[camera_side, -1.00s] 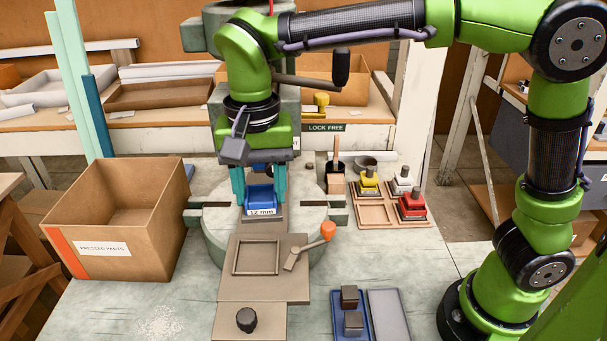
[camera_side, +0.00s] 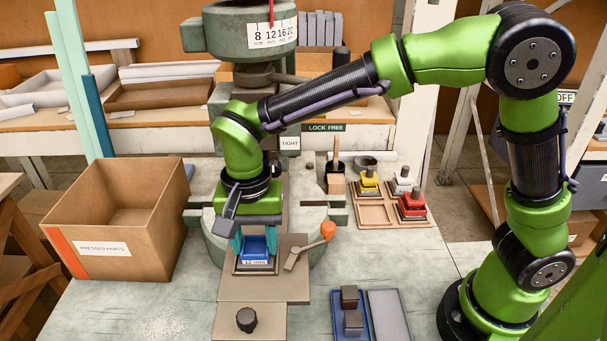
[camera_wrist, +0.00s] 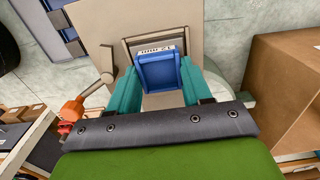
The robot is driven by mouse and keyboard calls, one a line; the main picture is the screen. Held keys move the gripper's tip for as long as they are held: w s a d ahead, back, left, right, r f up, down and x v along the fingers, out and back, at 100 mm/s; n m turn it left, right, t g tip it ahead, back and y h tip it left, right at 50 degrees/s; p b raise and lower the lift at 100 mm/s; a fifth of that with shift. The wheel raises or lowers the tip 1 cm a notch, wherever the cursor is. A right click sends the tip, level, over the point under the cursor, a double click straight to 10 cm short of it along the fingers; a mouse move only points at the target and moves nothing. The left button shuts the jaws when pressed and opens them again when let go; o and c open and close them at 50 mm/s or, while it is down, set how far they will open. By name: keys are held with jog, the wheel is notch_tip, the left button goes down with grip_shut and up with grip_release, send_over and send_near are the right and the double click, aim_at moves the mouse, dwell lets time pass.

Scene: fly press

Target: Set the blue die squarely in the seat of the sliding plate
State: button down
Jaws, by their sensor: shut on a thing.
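The blue die (camera_side: 258,246), with a white "12 mm" label on its front, is between the teal fingers of my gripper (camera_side: 257,244). The fingers are shut on its two sides. The die is over the raised square seat (camera_side: 237,271) of the sliding plate (camera_side: 230,289). In the wrist view the blue die (camera_wrist: 160,75) looks roughly parallel to the seat rim (camera_wrist: 128,46), and the rim shows beyond its label edge. I cannot tell whether the die touches the seat floor or hangs just above it; the fingers hide its sides.
An orange-knobbed lever (camera_side: 328,230) is on the plate close right of my gripper. A black knob (camera_side: 246,320) stands at the plate's front. A cardboard box (camera_side: 110,250) is left. Yellow, white and red dies stand in a wooden tray (camera_side: 375,214) at right. The press head (camera_side: 240,38) is behind.

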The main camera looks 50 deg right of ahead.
aim_at(256, 249)
jog(key=shift+f, duration=0.1)
jog(key=shift+c, duration=2.4)
grip_release()
notch_tip(256, 249, up, 12)
